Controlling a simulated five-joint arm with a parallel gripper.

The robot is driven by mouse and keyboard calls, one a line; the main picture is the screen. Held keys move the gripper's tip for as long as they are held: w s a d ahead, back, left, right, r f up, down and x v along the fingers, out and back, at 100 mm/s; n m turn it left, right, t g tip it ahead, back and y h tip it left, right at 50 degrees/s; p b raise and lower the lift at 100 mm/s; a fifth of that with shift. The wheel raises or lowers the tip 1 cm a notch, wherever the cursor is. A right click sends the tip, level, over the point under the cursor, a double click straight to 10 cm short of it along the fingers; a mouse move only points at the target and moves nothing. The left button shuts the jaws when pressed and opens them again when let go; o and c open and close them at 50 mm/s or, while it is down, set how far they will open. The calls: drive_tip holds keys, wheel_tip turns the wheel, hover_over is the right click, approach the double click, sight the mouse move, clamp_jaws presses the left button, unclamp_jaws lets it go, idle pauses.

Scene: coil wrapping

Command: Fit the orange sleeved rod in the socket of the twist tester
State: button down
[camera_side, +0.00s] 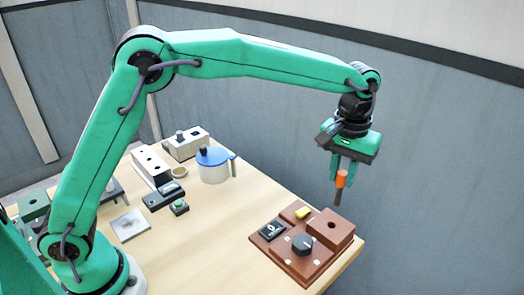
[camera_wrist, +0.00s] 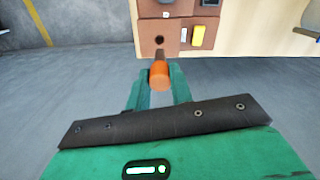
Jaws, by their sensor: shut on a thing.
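The orange sleeved rod (camera_side: 341,179) hangs upright from my gripper (camera_side: 347,170), which is shut on it. Its bare lower end points down, above and a little right of the brown twist tester (camera_side: 305,243) in the side view. The tester's raised block has a dark round socket (camera_side: 332,225) in its top. In the wrist view the orange sleeve (camera_wrist: 159,73) shows between the fingers of my gripper (camera_wrist: 158,88). The socket (camera_wrist: 159,40) lies just beyond the sleeve there.
The tester carries a black knob (camera_side: 302,243), a yellow part (camera_side: 302,212) and a black switch (camera_side: 272,231). It stands near the table's right corner. A blue-lidded jug (camera_side: 214,167) and several small devices stand farther left. The air around the rod is clear.

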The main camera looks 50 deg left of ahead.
sight(340, 185)
drive_tip(key=shift+f, duration=0.15)
idle(0.4)
drive_tip(key=shift+f, duration=2.7)
drive_tip(key=shift+f, duration=3.1)
idle(0.4)
drive_tip(key=c, duration=1.2)
unclamp_jaws()
drive_tip(key=shift+o, duration=0.2)
drive_tip(key=shift+r, duration=0.1)
drive_tip(key=shift+r, duration=3.85)
